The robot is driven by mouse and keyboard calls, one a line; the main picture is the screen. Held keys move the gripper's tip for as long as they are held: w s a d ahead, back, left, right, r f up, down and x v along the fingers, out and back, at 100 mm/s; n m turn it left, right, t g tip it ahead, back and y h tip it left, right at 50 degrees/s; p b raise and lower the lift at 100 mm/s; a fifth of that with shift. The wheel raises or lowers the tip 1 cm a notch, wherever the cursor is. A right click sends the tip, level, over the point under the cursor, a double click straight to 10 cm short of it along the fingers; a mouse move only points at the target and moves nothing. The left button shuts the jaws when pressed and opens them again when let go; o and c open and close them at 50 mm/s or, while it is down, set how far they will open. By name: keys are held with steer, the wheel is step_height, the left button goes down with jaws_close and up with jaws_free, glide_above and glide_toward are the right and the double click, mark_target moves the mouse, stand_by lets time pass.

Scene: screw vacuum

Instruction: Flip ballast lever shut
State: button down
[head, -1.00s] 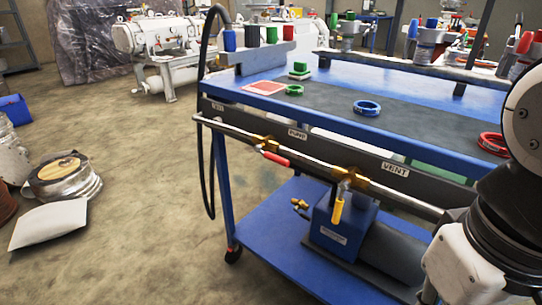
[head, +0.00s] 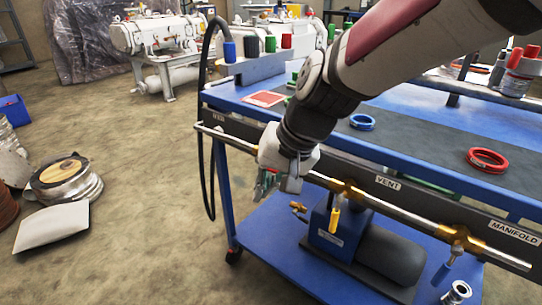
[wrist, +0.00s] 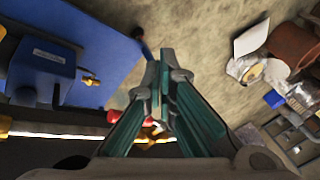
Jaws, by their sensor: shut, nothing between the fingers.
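A metal pipe rail (head: 350,187) with brass valves runs along the cart's front. No lever is readably labelled ballast; a label (head: 219,118) at the far left is too small to read. A yellow lever (head: 335,219) hangs down under the VENT label. A blue lever (head: 441,274) hangs on the valve near the MANIFOLD label. My gripper (head: 266,187) points down in front of the rail's left part and hides the red lever in the head view. In the wrist view, the red lever (wrist: 146,119) shows behind my shut, empty fingers (wrist: 165,62); contact cannot be told.
The blue cart (head: 232,190) carries a pump (head: 335,232) on its lower shelf. A black hose (head: 203,150) hangs at its left end. A blue ring (head: 362,122) and red rings (head: 487,160) lie on top.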

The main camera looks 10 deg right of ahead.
steer(key=w+a+f+m+t+h+p, duration=0.1)
steer(key=w+a+f+m+p, duration=0.1)
steer(key=w+a+f, duration=0.4)
steer(key=w+a+f+m+t+h+p, duration=0.1)
steer(key=w+a+f+t, duration=0.15)
steer(key=w+f, duration=0.45)
steer(key=w+d+f+m+t+h, duration=0.2)
steer(key=w+d+f+m+h, duration=0.15)
steer(key=w+f, duration=0.5)
steer(key=s+d+f+m+t+h+b, duration=0.1)
steer(key=s+d+f+m+t+h, duration=0.1)
steer(key=s+d+f+h, duration=0.4)
steer(key=d+f+t+h, duration=0.1)
steer(key=d+f+h, duration=0.4)
steer(key=d, duration=0.2)
steer(key=shift+b, duration=0.35)
steer(key=shift+d+t, duration=0.2)
steer(key=shift+t, duration=0.05)
